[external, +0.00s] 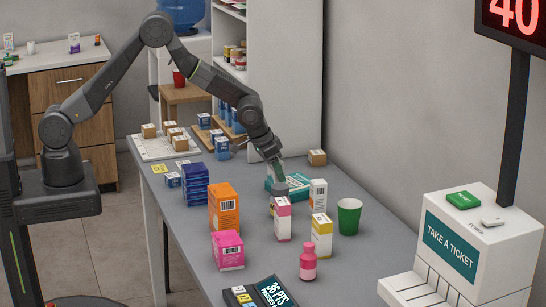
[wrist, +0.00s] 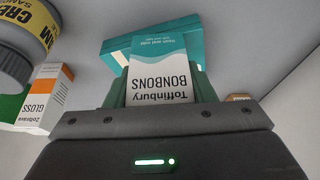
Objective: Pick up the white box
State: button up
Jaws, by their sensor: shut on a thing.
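A white box with a teal wave (wrist: 162,75), lettered "Toffinbury Bonbons", is between the fingers of my gripper (wrist: 160,86), which is shut on it. In the external view my gripper (external: 278,174) reaches down at the middle of the grey table. There the held box is mostly hidden, and I cannot tell if it touches the table. A teal box (external: 268,184) lies just behind it and also shows in the wrist view (wrist: 117,51). A white box with an orange top (external: 318,196), lettered "Gloss" in the wrist view (wrist: 47,98), stands beside my gripper.
A yellow tin with a grey lid (wrist: 22,32) is close on the left in the wrist view. A green cup (external: 348,217), a yellow-and-white box (external: 321,238), a pink-and-white box (external: 283,222) and an orange box (external: 223,210) stand around. The table's right edge meets the wall.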

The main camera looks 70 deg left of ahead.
jog(key=shift+r, duration=0.1)
notch_tip(320, 180, up, 9)
jog(key=shift+r+b, duration=0.1)
jog(key=shift+b, duration=1)
jog(key=shift+r+b, duration=0.15)
jog(key=shift+b, duration=0.7)
jog(key=shift+f+b, duration=0.45)
notch_tip(320, 180, down, 9)
jog(key=shift+r+p, duration=0.2)
jog(key=shift+p, duration=0.5)
jog(key=shift+f, duration=0.15)
jog(key=o, duration=1)
jog(key=shift+o, duration=0.2)
